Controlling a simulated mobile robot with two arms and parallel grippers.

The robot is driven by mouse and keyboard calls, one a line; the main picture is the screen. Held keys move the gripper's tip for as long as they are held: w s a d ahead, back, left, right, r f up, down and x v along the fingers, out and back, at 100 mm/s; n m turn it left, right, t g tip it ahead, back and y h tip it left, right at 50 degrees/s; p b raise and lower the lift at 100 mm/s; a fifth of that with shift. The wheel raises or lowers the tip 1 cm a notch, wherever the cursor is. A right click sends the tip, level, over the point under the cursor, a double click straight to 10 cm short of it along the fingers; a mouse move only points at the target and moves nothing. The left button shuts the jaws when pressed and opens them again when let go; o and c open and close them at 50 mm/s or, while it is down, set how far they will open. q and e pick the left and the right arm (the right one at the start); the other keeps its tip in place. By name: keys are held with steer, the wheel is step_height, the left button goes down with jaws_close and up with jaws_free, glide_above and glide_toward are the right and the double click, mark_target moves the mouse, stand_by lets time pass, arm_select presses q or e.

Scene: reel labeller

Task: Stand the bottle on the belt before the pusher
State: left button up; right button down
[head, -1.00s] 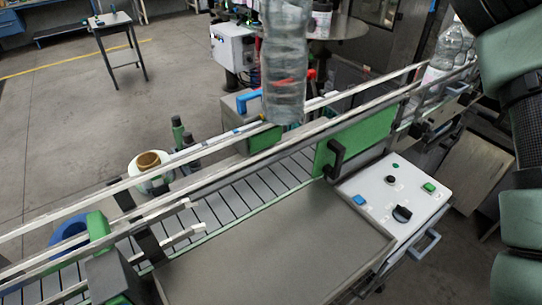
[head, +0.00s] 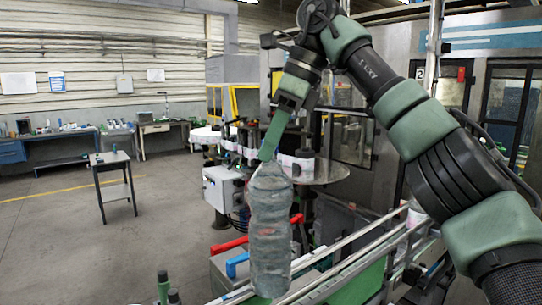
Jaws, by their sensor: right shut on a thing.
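The clear plastic bottle (head: 269,232) hangs upright in the middle of the head view. My right gripper (head: 271,150) comes down from above and is shut on the bottle's top; the fingers hide its neck. The bottle's base overlaps the metal rails (head: 330,257) of the conveyor at the bottom of the view. I cannot tell how high the base is above the belt, and the belt surface is mostly hidden. I cannot make out the pusher. My left gripper is not in view.
Green side panels (head: 355,284) run along the conveyor. A red handle (head: 229,246) and a blue handle (head: 237,264) are close left of the bottle. A white box (head: 222,189) and a round metal table (head: 325,171) stand behind. A small table (head: 110,161) stands farther left on open floor.

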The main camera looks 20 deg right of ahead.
mark_target(272, 230)
step_height(272, 230, down, 14)
steer(key=shift+d+r+p, duration=0.15)
steer(key=shift+r+p, duration=0.05)
steer(key=shift+p, duration=0.4)
step_height(272, 230, down, 3)
steer(key=shift+f+p, duration=0.2)
steer(key=shift+p, duration=0.4)
steer(key=shift+f, duration=0.35)
steer(key=c, duration=1.1)
jaws_free()
steer(key=shift+f, duration=0.1)
steer(key=shift+s, duration=0.15)
